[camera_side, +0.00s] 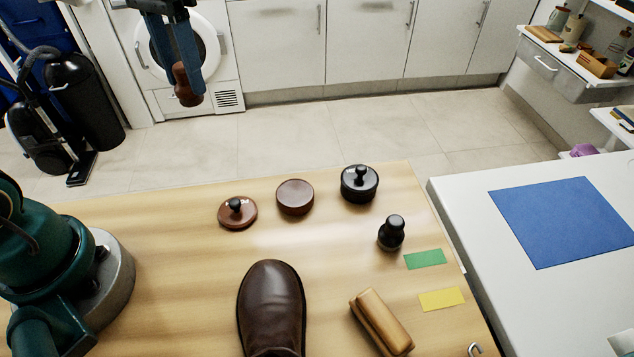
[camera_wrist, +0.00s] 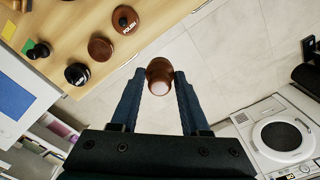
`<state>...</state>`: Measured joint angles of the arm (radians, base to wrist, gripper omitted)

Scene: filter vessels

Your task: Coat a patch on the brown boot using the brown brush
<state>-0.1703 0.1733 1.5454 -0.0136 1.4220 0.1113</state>
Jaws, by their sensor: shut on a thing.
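My gripper (camera_side: 190,80) is raised high beyond the far edge of the wooden table (camera_side: 150,218), shut on the brown brush (camera_side: 184,92). In the wrist view the brush (camera_wrist: 159,70) sits between the two blue fingers, its pale round end towards the camera. The brown boot (camera_side: 272,305) lies at the table's near edge, cut off by the frame, far from my gripper. An uncovered brown polish tin (camera_side: 295,197) stands at the back of the table. Its brown lid with a black knob (camera_side: 238,214) lies to its left.
A black lidded tin (camera_side: 359,185) and a black brush (camera_side: 391,235) stand to the right. A wooden-backed brush (camera_side: 381,320), a green patch (camera_side: 425,259) and a yellow patch (camera_side: 441,299) lie near the right edge. A white surface with a blue mat (camera_side: 565,222) adjoins.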

